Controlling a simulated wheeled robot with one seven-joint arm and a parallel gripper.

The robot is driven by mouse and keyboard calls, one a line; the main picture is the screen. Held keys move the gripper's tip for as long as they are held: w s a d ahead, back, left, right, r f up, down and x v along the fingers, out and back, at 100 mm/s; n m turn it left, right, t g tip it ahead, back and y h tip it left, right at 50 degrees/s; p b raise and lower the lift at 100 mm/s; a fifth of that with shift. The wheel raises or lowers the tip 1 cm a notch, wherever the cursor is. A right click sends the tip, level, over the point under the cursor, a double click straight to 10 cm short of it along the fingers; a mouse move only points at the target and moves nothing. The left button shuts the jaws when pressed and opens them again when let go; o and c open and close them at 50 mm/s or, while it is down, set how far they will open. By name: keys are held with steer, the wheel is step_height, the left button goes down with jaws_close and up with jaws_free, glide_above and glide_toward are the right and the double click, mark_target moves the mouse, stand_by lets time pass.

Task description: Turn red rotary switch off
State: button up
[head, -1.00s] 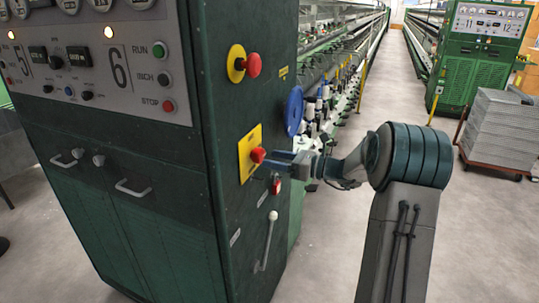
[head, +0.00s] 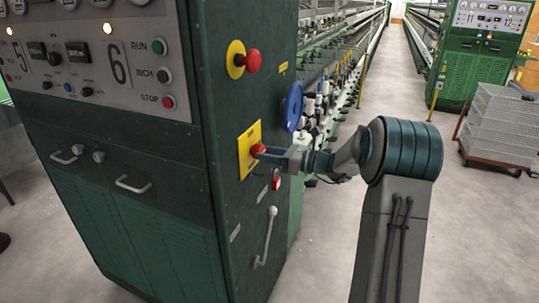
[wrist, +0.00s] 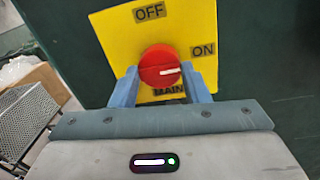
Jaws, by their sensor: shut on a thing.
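The red rotary switch (head: 257,150) is on a yellow plate (head: 244,157) on the side of the green cabinet. In the wrist view the plate (wrist: 110,30) reads OFF at the top, ON at the right and MAIN below. The knob (wrist: 158,64) there has a white mark pointing right, towards ON and slightly above level. My gripper (head: 268,153) is at the knob, its blue fingers on either side (wrist: 160,85), shut on it. The fingers hide part of the knob's lower edge and the plate.
A red emergency button (head: 252,61) on a yellow disc sits above the switch. A small red padlock (head: 276,183) and a pale lever (head: 268,235) are below it. A blue wheel (head: 293,107) stands out nearby. The floor aisle (head: 384,90) on the right is clear.

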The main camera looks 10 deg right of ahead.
steer(key=shift+f, duration=0.1)
steer(key=n+b, duration=0.8)
steer(key=b, duration=0.4)
steer(key=n+h+b, duration=0.1)
steer(key=n+b, duration=0.8)
steer(key=b, duration=0.2)
steer(key=shift+s+a+t+b, duration=0.1)
steer(key=shift+a+t+b, duration=0.05)
steer(key=shift+t+b, duration=0.2)
steer(key=o, duration=1)
steer(key=shift+r, duration=0.2)
